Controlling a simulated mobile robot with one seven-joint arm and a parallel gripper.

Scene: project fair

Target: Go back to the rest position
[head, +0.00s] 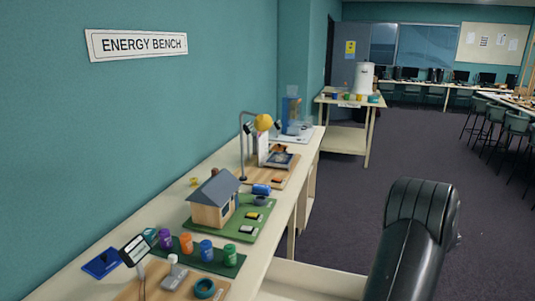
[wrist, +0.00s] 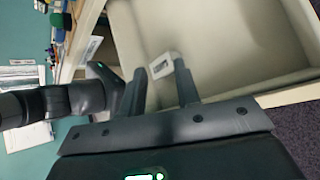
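My gripper (wrist: 160,78) shows in the wrist view with its two dark fingers spread apart. A small white block-like thing (wrist: 164,66) with a grey face appears at the fingertips, against the pale inside of an open drawer or bin (wrist: 240,40). I see no clear grip on it, and I cannot tell whether a finger touches it. In the head view the gripper is out of sight. Only a black link of my arm (head: 415,235) shows at the lower right, to the right of the bench.
The energy bench (head: 145,215) along the teal wall carries a model house (head: 214,200), several coloured jars and a desk lamp (head: 243,145). A pale open drawer or shelf (head: 315,280) juts out at its front. Dark floor (head: 460,230) lies free to the right; stools stand farther back.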

